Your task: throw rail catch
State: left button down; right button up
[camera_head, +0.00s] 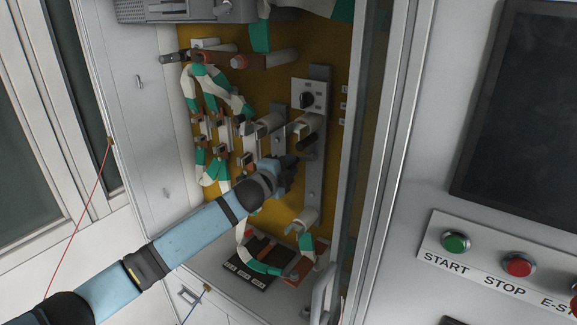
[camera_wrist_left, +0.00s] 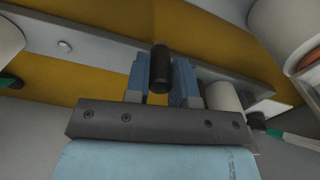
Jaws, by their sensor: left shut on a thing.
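The grey metal rail (camera_head: 315,186) stands upright on the yellow-brown back panel inside the open cabinet. It also crosses the left wrist view (camera_wrist_left: 105,45) as a long grey strip. My left gripper (camera_head: 291,168) reaches into the cabinet beside the rail. In the left wrist view, its two blue fingers (camera_wrist_left: 161,85) are shut on a black cylindrical handle (camera_wrist_left: 160,68), which I take to be the catch. The handle's base and its joint to the rail are hidden. My right gripper is in neither view.
Fuse holders and green-white cables (camera_head: 205,95) crowd the panel's left. The cabinet's right frame (camera_head: 378,170) stands close. START (camera_head: 455,242) and STOP (camera_head: 519,265) buttons are on the right.

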pick_arm(q)
jog(key=shift+r, duration=0.1)
jog(key=c, duration=1)
grip_release()
jog(key=shift+o, duration=0.2)
jog(key=shift+s+a, duration=0.15)
jog(key=shift+s, duration=0.15)
jog(key=b+v, duration=0.3)
jog(key=v, duration=1)
